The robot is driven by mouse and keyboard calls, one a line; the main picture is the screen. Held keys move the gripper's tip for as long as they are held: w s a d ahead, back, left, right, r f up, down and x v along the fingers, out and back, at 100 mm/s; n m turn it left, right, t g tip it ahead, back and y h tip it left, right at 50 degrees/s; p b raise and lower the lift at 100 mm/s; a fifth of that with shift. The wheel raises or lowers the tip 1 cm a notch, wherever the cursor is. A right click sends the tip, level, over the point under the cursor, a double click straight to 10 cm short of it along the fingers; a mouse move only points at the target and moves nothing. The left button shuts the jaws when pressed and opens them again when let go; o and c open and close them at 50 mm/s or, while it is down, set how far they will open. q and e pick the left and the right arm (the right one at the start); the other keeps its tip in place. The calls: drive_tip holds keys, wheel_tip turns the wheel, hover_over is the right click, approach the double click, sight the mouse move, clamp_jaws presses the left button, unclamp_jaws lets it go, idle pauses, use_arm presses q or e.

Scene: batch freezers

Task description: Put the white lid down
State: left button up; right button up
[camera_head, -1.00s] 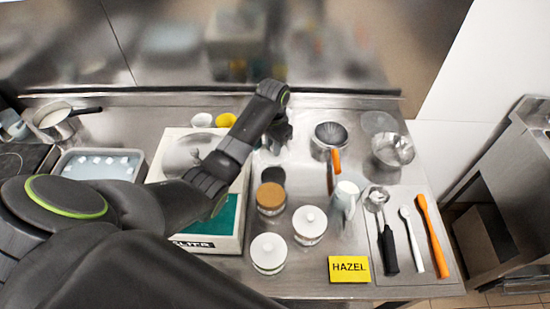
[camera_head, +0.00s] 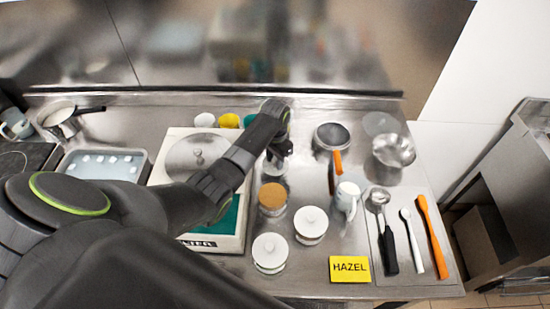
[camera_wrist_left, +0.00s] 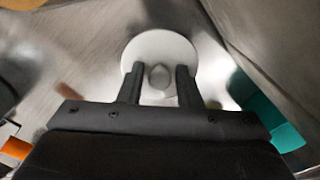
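The white lid (camera_wrist_left: 158,48) is a round disc with a small knob, under my left gripper in the left wrist view. My left gripper (camera_wrist_left: 159,87) has one finger on each side of the knob, with a gap on both sides, so it looks open. In the head view my left gripper (camera_head: 279,156) is over the back middle of the counter. The lid is mostly hidden there, and I cannot tell what it rests on. My right gripper is not in view.
A jar with a brown lid (camera_head: 272,196) and two white-lidded jars (camera_head: 311,222) (camera_head: 270,250) stand in front. White, yellow (camera_head: 228,120) and green (camera_head: 250,121) tops line the back. A pan (camera_head: 332,138), jug (camera_head: 347,196) and yellow HAZEL card (camera_head: 349,269) are to the right.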

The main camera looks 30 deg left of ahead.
sight(275, 159)
use_arm(q)
drive_tip(key=shift+o, duration=0.9)
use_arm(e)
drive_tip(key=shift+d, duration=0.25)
use_arm(q)
drive_tip(key=shift+r, duration=0.2)
wheel_tip(275, 159, up, 8)
drive_tip(key=shift+w+r+b, duration=0.1)
drive_tip(key=shift+r+b, duration=0.15)
drive_tip(key=shift+b, duration=0.7)
wheel_tip(275, 159, up, 4)
drive_tip(key=shift+f+p, duration=0.25)
drive_tip(key=shift+p, duration=0.3)
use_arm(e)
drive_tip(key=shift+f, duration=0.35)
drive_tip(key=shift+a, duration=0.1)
use_arm(q)
drive_tip(key=shift+f, duration=0.1)
